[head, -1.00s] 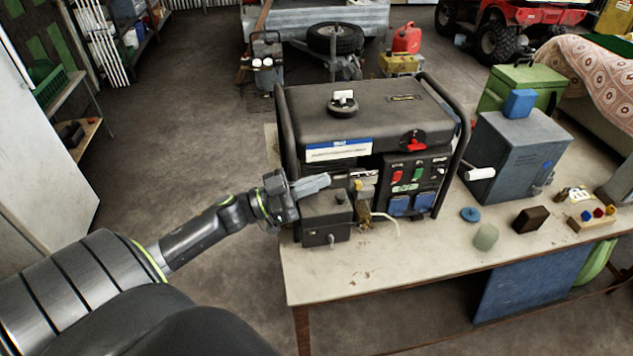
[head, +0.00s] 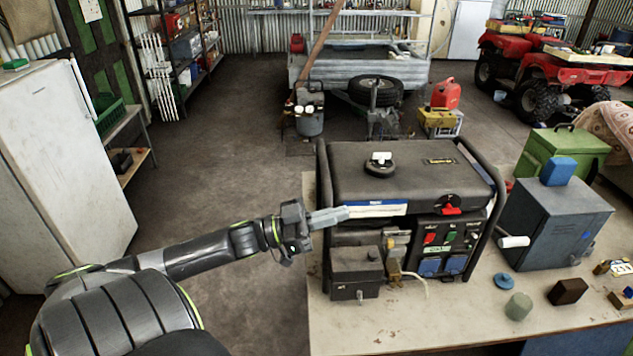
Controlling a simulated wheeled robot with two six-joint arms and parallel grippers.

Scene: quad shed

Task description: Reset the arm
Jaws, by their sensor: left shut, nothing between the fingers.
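My left gripper (head: 328,217) comes in from the left in the head view, with its fingers pointing right. It is shut and empty. Its fingertips show in front of the left side of the black generator (head: 410,172), near the white and blue label; I cannot tell whether they touch it. Below the gripper, a small dark grey box (head: 355,277) sits at the generator's lower left front. My right gripper is not in view.
The generator stands on a pale table (head: 400,328). To its right are a grey-blue metal box (head: 556,225), a blue disc (head: 504,281), a greenish lump (head: 518,306) and a brown block (head: 567,291). A white fridge (head: 62,170) stands at the left. Open floor (head: 225,170) lies between.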

